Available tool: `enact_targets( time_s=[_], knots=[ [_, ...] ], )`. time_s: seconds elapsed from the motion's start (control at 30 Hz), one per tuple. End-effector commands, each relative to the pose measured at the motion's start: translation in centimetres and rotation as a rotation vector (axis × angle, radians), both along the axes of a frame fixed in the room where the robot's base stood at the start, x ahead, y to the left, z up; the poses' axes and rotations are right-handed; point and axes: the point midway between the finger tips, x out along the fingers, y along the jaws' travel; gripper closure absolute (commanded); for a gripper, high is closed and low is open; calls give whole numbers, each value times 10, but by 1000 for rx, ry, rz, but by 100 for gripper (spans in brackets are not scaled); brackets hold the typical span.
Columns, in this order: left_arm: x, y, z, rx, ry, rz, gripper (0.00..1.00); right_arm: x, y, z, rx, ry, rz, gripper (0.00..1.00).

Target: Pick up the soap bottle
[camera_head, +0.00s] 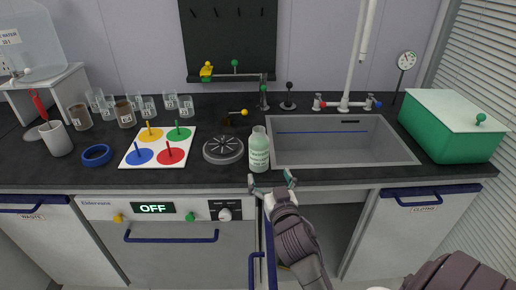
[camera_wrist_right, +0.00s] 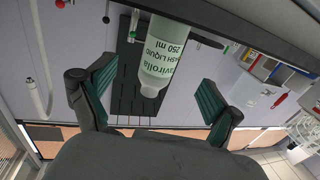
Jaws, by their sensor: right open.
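The soap bottle (camera_head: 259,152), pale green with a white cap and a printed label, stands upright on the dark counter near its front edge, left of the sink. My right gripper (camera_head: 271,182) is open at the counter's front edge, just in front of the bottle. In the wrist view its green-padded fingers (camera_wrist_right: 162,98) are spread wide, with the bottle showing in line with the gap and nothing held. My left gripper is not in view.
The sink (camera_head: 400,150) is right of the bottle. A round dark disc (camera_head: 223,149) stands close on its left, near a white board with coloured circles (camera_head: 137,158). A green box (camera_head: 450,140) is far right.

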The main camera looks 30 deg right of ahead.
Motion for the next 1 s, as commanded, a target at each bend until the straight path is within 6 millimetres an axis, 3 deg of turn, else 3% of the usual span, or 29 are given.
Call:
enact_targets(
  time_s=[0.2, 0.43, 0.7, 1.0],
  knots=[
    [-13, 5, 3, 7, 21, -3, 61, 38, -13, 1, -2, 1, 0, 9],
    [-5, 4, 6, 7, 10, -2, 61, 53, -18, 2, -1, 0, 1, 9],
    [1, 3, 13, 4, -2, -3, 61, 90, -29, 7, -1, 1, 0, 9],
    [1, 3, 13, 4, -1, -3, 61, 97, -31, 5, 0, 2, 1, 9]
  ],
)
